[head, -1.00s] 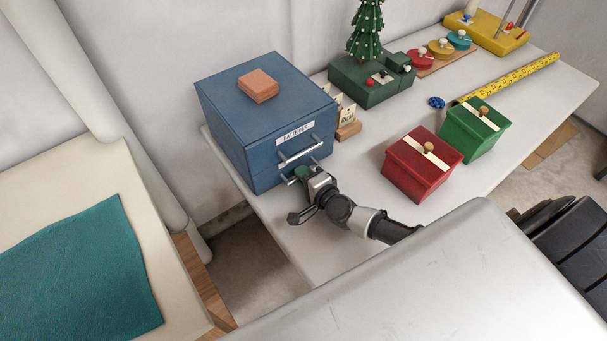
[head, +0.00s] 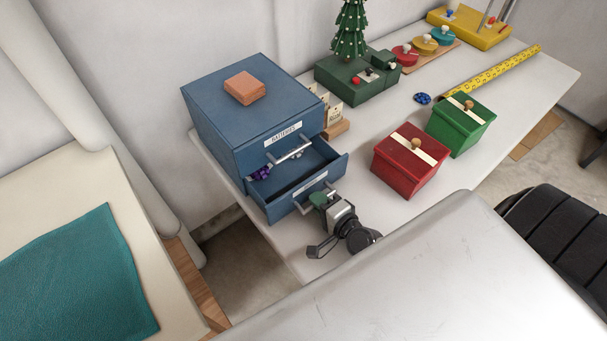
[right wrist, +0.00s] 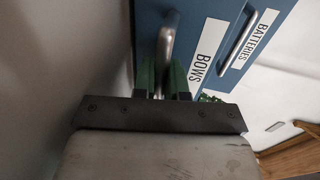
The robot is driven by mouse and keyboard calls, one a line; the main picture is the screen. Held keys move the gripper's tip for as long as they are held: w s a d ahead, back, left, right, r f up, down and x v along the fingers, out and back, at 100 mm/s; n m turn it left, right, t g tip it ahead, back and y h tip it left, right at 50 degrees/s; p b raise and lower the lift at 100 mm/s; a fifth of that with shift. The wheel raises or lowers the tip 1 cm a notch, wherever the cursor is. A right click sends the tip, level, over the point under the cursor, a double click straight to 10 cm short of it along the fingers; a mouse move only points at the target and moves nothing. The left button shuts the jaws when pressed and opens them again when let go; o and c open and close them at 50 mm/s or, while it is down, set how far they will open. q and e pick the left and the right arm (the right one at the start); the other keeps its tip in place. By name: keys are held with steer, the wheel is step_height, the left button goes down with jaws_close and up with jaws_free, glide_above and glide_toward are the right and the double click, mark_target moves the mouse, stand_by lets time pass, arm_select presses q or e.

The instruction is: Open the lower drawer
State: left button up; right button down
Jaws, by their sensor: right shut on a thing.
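The blue two-drawer cabinet (head: 232,118) stands on the white table at the left. Its upper drawer, labelled BATTERIES (head: 283,134), is closed. Its lower drawer (head: 270,208) is pulled out, with a patterned purple-blue item (head: 261,174) showing at its left inner side. My right gripper (head: 317,200) is at the lower drawer's handle. In the right wrist view the green fingers (right wrist: 162,82) are shut around the metal handle (right wrist: 166,45), beside the BOWS label (right wrist: 208,50). My left gripper is not in view.
A reddish-brown block (head: 245,88) lies on the cabinet. A red box (head: 408,165) and a green box (head: 460,124) stand to the right. A small tree on a green base (head: 357,82) stands behind. Bare table lies between the drawer and red box.

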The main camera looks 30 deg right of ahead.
steer(key=v, duration=0.2)
steer(key=f+v, duration=0.1)
steer(key=v, duration=0.5)
steer(key=shift+s+f, duration=0.35)
steer(key=shift+f, duration=0.05)
steer(key=c, duration=1.2)
jaws_free()
steer(key=b+v, duration=0.1)
steer(key=v, duration=0.9)
steer(key=shift+s+r, duration=0.1)
steer(key=shift+s, duration=0.3)
